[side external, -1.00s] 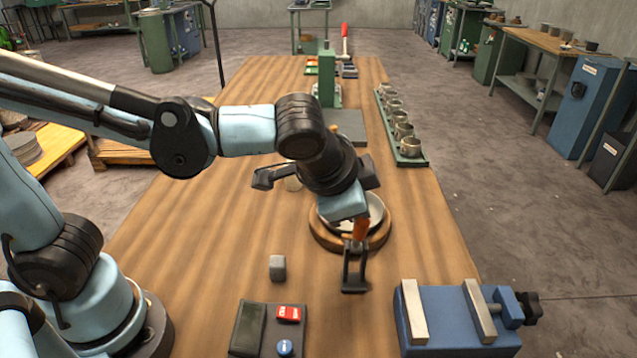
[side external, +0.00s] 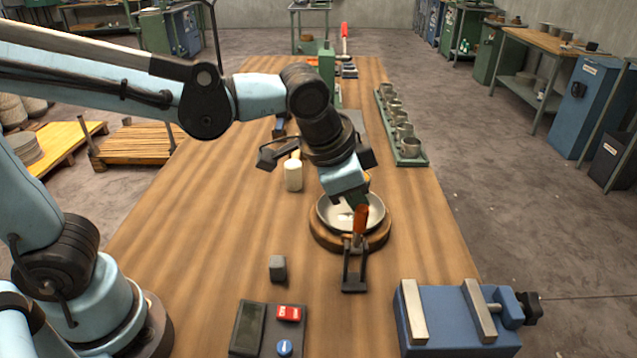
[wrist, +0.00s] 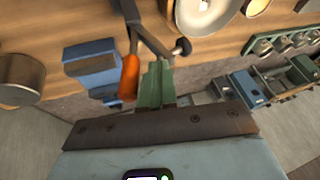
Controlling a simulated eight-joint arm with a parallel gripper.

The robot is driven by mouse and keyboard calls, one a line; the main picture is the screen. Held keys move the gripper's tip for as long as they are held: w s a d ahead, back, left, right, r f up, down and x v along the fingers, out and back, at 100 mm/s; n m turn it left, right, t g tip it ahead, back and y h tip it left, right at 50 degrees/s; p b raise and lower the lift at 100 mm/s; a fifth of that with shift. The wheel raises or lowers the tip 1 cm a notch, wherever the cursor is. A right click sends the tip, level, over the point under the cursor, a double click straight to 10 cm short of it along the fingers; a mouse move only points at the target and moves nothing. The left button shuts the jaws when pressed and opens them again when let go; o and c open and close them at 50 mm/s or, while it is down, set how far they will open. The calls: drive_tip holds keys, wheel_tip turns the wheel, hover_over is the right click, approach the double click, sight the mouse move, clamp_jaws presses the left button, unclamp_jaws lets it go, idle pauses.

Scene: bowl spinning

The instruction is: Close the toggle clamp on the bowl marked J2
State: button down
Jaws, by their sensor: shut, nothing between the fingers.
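A shallow pale metal bowl (side external: 333,211) sits in a round wooden ring (side external: 322,238) on the bench. A toggle clamp stands at its near side, with a dark base (side external: 354,287) and an orange-red handle (side external: 360,220) pointing up. My gripper (side external: 355,198) is over the bowl, just behind the top of the handle, with its fingers shut and empty. In the wrist view, the green fingers (wrist: 156,84) are beside the orange handle (wrist: 129,78), and the clamp's dark arm and round tip (wrist: 182,47) are near the bowl (wrist: 203,12). I cannot read a J2 mark.
A blue vise (side external: 450,315) stands at the front right. A grey block (side external: 277,268) and a control box with a red switch (side external: 289,314) are at the front. A pale cylinder (side external: 293,177) stands left of the bowl. A green tray (side external: 408,160) of cups lines the right edge.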

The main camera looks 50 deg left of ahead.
drive_tip(key=shift+w+a+f+n+g+h, duration=0.3)
drive_tip(key=shift+w+a+f+g+h, duration=0.95)
drive_tip(key=shift+w+a+f, duration=0.45)
drive_tip(key=shift+w+a+f+n+g+h, duration=0.3)
drive_tip(key=shift+w+a+f+g+h, duration=0.9)
drive_tip(key=shift+w+a+f, duration=0.45)
drive_tip(key=shift+s+d+f, duration=0.1)
drive_tip(key=w+a+r, duration=0.2)
drive_tip(key=a+r, duration=0.4)
drive_tip(key=a, duration=0.2)
drive_tip(key=shift+w, duration=0.4)
drive_tip(key=shift+s+d, duration=0.1)
